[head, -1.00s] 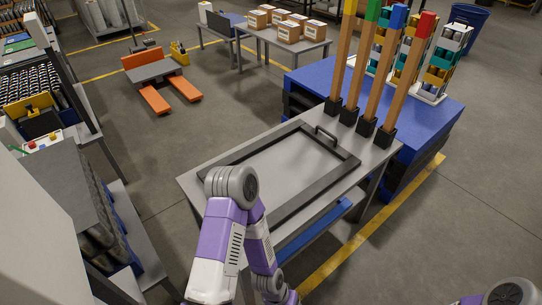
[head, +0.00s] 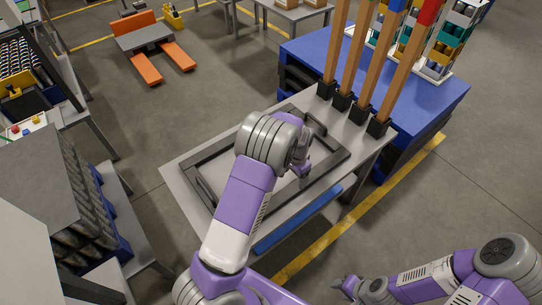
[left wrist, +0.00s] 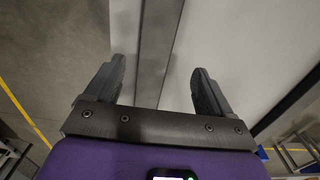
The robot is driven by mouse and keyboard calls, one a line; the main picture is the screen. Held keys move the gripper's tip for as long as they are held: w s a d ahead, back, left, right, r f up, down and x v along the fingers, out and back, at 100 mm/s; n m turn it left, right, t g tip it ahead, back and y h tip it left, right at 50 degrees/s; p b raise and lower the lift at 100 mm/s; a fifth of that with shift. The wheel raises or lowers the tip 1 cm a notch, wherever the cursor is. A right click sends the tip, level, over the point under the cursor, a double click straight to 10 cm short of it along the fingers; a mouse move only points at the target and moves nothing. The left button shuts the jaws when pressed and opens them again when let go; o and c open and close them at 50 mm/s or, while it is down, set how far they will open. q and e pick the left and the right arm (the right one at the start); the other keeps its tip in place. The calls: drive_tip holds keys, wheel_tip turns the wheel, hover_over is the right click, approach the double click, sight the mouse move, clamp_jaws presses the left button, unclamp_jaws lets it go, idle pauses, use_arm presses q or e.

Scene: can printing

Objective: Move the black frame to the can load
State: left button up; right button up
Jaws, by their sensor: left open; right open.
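The black frame (head: 214,156) lies flat on the grey table (head: 176,172). It is a rectangular border with a raised handle (head: 318,124) at its far right side. My left arm reaches over it and hides part of its middle and near side. My left gripper (head: 303,168) is above the frame. In the left wrist view its two fingers (left wrist: 158,85) are apart, with a dark bar of the frame (left wrist: 154,45) passing across the gap between them, not gripped. My right gripper (head: 342,284) is open and empty, low at the bottom, away from the table.
Several wooden posts with coloured tops stand in black holders (head: 343,101) along the table's right edge. A blue platform (head: 430,100) with racks stands behind them. An orange and grey pallet lift (head: 150,42) is at the back left. A machine (head: 30,180) stands at the left. Floor between is clear.

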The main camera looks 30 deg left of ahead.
sight(294, 187)
use_arm(q)
drive_tip(key=f, duration=0.4)
drive_tip(key=f+b, duration=0.1)
drive_tip(key=f, duration=0.2)
drive_tip(key=shift+s+d, duration=0.15)
drive_tip(key=shift+d, duration=0.15)
drive_tip(key=shift+c, duration=0.3)
clamp_jaws()
